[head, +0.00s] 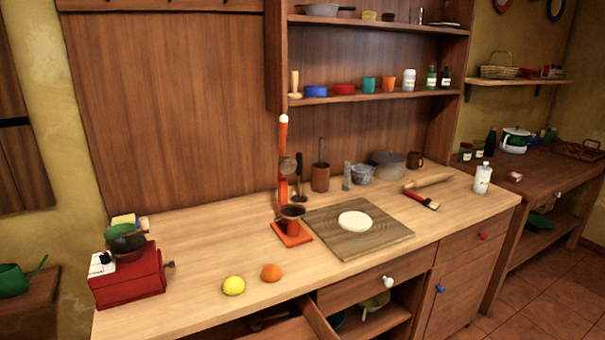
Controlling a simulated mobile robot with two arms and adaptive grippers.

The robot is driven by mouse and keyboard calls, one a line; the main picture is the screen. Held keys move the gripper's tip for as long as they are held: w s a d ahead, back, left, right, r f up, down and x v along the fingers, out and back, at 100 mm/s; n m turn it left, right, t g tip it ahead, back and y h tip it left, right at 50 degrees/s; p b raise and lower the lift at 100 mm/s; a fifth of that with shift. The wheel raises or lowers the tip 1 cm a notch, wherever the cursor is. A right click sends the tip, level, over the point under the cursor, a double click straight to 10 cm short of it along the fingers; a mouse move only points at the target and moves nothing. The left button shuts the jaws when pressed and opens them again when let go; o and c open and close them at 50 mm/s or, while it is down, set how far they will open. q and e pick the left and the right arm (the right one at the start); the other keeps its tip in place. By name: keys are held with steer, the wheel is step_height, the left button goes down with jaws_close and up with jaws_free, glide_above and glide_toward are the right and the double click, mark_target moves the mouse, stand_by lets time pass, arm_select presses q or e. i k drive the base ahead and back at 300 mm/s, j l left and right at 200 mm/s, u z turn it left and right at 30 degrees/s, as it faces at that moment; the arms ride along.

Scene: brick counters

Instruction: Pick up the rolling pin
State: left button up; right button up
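A light wooden rolling pin (430,181) lies on the counter (205,245) towards its back right, behind a brush with a red handle (422,199). It lies right of a dark wooden board (358,247) that has a pale round piece of dough (355,221) on it. Neither of my grippers shows in the head view.
An orange juicer stand (292,225) stands left of the board. A white bottle (482,178) stands right of the rolling pin, and a grey pot (388,164) behind it. A lemon (233,285), an orange (271,272) and a red grinder (128,275) are at the left. A front drawer (318,320) is open.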

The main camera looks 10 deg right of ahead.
mark_target(424, 182)
steer(key=i+l+u, duration=0.15)
steer(key=l+u, duration=0.15)
steer(key=l, duration=0.8)
steer(key=l+u, duration=0.3)
steer(key=l, duration=0.75)
steer(key=k+l+u, duration=0.1)
steer(key=l+u, duration=0.2)
steer(key=l, duration=0.8)
